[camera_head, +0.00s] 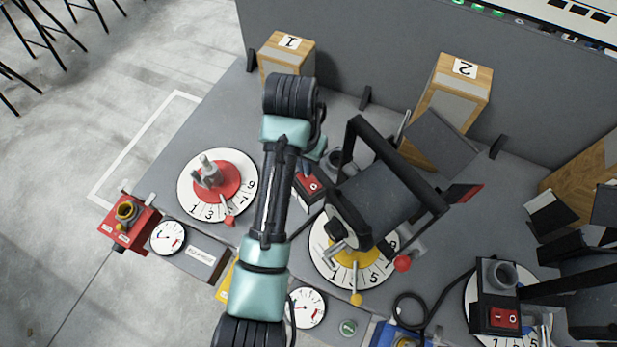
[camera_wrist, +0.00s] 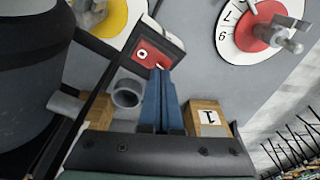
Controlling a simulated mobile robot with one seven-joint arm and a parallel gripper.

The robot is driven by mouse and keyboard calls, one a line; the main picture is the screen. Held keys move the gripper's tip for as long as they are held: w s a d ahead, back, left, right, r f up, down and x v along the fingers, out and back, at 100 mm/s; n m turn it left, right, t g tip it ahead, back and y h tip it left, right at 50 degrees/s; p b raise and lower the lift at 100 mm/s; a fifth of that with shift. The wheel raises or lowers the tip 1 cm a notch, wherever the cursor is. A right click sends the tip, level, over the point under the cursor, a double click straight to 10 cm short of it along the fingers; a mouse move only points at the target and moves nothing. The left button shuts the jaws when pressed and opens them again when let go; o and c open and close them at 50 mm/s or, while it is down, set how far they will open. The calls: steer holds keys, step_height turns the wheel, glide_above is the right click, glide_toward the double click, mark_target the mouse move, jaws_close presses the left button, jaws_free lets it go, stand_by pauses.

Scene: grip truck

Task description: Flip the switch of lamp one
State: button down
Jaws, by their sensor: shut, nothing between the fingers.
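A black lamp (camera_head: 385,200) with open flaps stands in the middle of the table; no number shows on it. A small box with a red rocker switch (camera_head: 313,186) sits at its left; the switch, marked with a circle, also shows in the wrist view (camera_wrist: 143,54). My gripper (camera_wrist: 160,72) is shut and empty. Its blue-grey fingertips overlap the lower right end of the switch in the wrist view; I cannot tell if they touch it. A wooden box labelled 1 (camera_head: 307,53) stands at the back left.
Another lamp with a red switch (camera_head: 503,317) is at the lower right. A wooden box labelled 2 (camera_head: 479,83) stands at the back. A numbered dial with a red centre (camera_head: 188,190) lies left of my arm. A grey wall (camera_head: 400,40) closes the back.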

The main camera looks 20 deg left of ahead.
steer(key=shift+f, duration=0.7)
steer(key=shift+r, duration=0.1)
step_height(320, 180, up, 7)
steer(key=p, duration=0.7)
stand_by(0.3)
stand_by(0.5)
